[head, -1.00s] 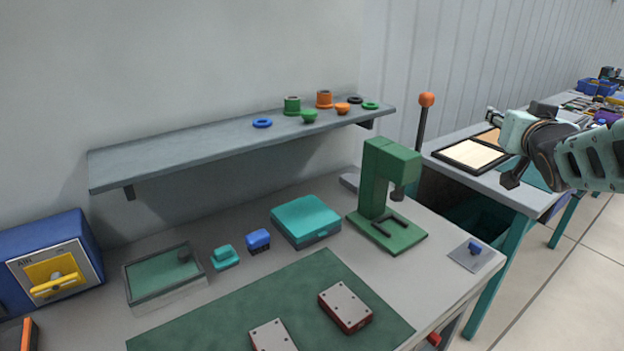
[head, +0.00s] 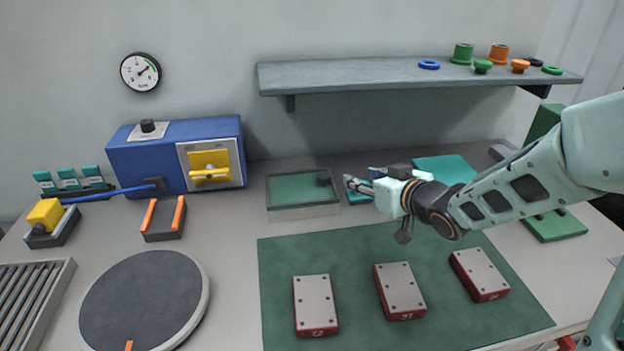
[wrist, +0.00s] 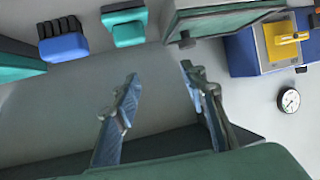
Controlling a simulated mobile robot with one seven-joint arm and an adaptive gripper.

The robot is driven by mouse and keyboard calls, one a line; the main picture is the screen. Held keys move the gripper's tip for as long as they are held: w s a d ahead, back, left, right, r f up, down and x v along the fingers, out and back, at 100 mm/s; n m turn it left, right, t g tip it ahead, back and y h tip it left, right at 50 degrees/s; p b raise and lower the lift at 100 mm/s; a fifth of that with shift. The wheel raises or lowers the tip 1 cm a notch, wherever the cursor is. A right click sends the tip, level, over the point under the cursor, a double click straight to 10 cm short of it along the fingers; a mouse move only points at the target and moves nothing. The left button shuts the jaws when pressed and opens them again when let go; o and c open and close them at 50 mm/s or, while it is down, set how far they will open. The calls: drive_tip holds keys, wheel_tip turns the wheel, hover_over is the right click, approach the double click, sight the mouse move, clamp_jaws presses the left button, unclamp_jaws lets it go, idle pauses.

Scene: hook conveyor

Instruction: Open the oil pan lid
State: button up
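The oil pan (head: 305,212) is a shallow grey-walled box near the back of the bench. Its green lid (head: 292,187) lies flat on top and looks closed, with a dark knob (head: 323,178) near its back right corner. In the wrist view the pan (wrist: 205,32) is at the top and its knob (wrist: 187,40) shows at the near edge. My gripper (head: 350,183) is just right of the pan in the head view, pointing left. In the wrist view its two fingers (wrist: 158,75) are spread apart with nothing between them.
A wall shelf (head: 400,77) with small rings and cups overhangs the back. A blue box with a yellow handle (head: 209,167) stands left of the pan. Red-sided blocks (head: 399,290) lie on the green mat. Blue and teal pieces (wrist: 65,45) sit beside the pan.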

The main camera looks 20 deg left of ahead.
sight(323, 175)
drive_tip(key=shift+n+g+y, duration=0.3)
drive_tip(key=shift+g+y, duration=0.1)
drive_tip(key=shift+y, duration=0.1)
drive_tip(key=w+a+f+b, duration=0.1)
drive_tip(key=a, duration=0.2)
drive_tip(key=w+a+f, duration=0.2)
drive_tip(key=a, duration=0.2)
drive_tip(key=w+a+f+b, duration=0.1)
drive_tip(key=w+a+f, duration=0.1)
drive_tip(key=a, duration=0.2)
drive_tip(key=shift+b, duration=0.35)
clamp_jaws()
